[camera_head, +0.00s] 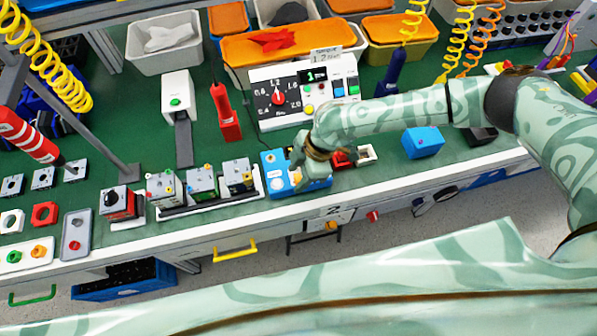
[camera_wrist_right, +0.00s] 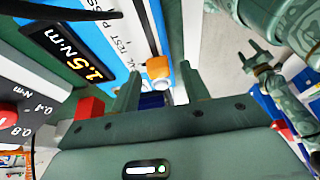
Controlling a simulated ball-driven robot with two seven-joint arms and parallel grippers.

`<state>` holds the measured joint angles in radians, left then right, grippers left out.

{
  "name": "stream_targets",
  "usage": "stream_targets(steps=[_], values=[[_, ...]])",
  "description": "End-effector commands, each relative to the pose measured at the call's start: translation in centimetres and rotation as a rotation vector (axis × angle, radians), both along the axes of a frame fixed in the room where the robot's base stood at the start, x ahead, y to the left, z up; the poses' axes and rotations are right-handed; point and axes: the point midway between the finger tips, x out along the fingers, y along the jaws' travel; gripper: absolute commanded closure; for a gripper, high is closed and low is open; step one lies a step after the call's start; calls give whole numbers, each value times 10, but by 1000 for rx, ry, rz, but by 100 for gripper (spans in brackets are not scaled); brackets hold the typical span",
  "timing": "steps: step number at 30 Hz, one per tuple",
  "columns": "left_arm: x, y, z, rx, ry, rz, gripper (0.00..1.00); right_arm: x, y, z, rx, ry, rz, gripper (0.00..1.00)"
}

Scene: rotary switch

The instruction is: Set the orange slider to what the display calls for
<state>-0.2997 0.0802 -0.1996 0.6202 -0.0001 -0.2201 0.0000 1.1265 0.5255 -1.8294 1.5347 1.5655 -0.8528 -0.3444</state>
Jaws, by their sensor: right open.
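A blue box (camera_head: 288,162) stands near the front edge of the bench. Its orange slider (camera_wrist_right: 157,66) shows in the right wrist view as a rounded knob on the box's pale printed face. Beside it, a dark display (camera_wrist_right: 75,53) reads 1.5 N·m in orange. My right gripper (camera_head: 298,168) is over the blue box in the head view. In the wrist view its two fingers are apart, with the slider seen between them; I cannot tell whether they touch it. My left gripper (camera_wrist_right: 257,56) shows small at the upper right of the wrist view, fingers apart and empty.
A white torque panel (camera_head: 304,93) with a dial stands behind the blue box. Module boxes (camera_head: 202,182) stand in a row to its left. A small red block and white tray (camera_head: 367,154) lie just right. Another blue block (camera_head: 423,143) stands farther right.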

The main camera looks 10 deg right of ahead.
Motion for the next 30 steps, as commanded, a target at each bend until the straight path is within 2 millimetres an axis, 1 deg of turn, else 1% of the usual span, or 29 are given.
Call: stream_targets(steps=[2, 5, 8, 12, 15, 18, 21, 24, 30], values=[[0, 0, 2, 0, -1, 0, 42, 1, -2, 6, 0, -1, -2, 55], [1, 0, 7, 0, -3, 0, 42, 1, -8, 21, 0, -2, -2, 55], [3, 0, 14, 0, -6, 0, 42, 2, -17, 44, 1, -4, -2, 55], [4, 0, 24, 0, -10, 0, 42, 2, -32, 81, 1, -5, -1, 55], [5, 0, 30, 0, -13, 0, 42, 3, -42, 105, 0, -4, -1, 55], [6, 0, 34, -1, -15, 0, 42, 3, -50, 125, 1, -3, -1, 55], [6, 0, 37, 0, -16, 0, 42, 3, -56, 139, 1, -2, 0, 55], [7, 0, 38, 0, -17, 0, 42, 3, -59, 147, 1, 0, 0, 55], [7, 0, 38, 0, -17, 0, 42, 3, -61, 150, 1, 1, 1, 55]])
